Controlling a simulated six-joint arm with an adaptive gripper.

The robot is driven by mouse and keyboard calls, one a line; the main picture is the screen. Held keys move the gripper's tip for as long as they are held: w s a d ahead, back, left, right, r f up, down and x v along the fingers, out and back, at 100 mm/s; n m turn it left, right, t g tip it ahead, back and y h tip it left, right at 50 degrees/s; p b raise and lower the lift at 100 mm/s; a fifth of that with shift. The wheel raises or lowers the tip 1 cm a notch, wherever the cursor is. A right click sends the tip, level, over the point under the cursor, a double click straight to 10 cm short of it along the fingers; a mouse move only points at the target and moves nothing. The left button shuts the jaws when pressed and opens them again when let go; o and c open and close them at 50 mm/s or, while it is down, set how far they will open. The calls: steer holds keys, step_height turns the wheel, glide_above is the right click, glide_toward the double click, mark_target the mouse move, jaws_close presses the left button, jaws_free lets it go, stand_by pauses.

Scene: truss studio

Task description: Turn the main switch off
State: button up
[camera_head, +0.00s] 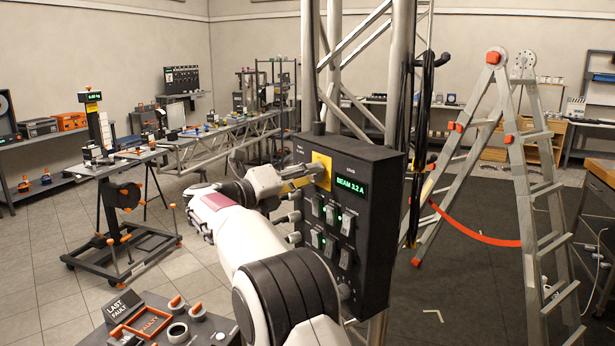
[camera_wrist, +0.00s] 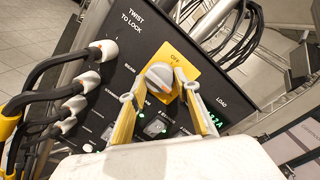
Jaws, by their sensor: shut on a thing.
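The main switch is a grey rotary knob (camera_wrist: 158,75) on a yellow plate (camera_wrist: 182,58) with OFF printed near its edge. The plate also shows in the head view (camera_head: 321,160) on a dark control box (camera_head: 365,215) on the truss. My gripper (camera_wrist: 161,84) is shut on the knob, one yellow-padded finger on each side. In the head view my gripper (camera_head: 314,172) covers most of the knob. The knob's exact pointing direction is hard to tell. The green display (camera_head: 351,188) reads BEAM 3.2 A.
Several small rocker switches (camera_head: 330,215) sit below the plate. Cables with grey plugs (camera_wrist: 76,103) leave the box close to my gripper. A stepladder (camera_head: 530,190) stands to the right. A LAST FAULT panel (camera_head: 124,305) is low at left.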

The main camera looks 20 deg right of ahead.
steer(key=shift+n, duration=0.5)
steer(key=shift+w+r+n+g+y, duration=0.15)
steer(key=shift+n+g, duration=0.25)
steer(key=shift+n, duration=2.15)
steer(key=shift+r+n+g+y, duration=0.1)
steer(key=shift+n+g, duration=0.3)
steer(key=shift+n, duration=2.2)
steer(key=shift+w+r+n+g+y, duration=0.15)
steer(key=shift+n+g, duration=0.25)
steer(key=shift+n, duration=2.15)
steer(key=shift+f, duration=0.1)
steer(key=o, duration=1.1)
steer(key=shift+s, duration=0.1)
steer(key=shift+a, duration=0.15)
steer(key=v, duration=1.1)
steer(key=shift+a, duration=0.35)
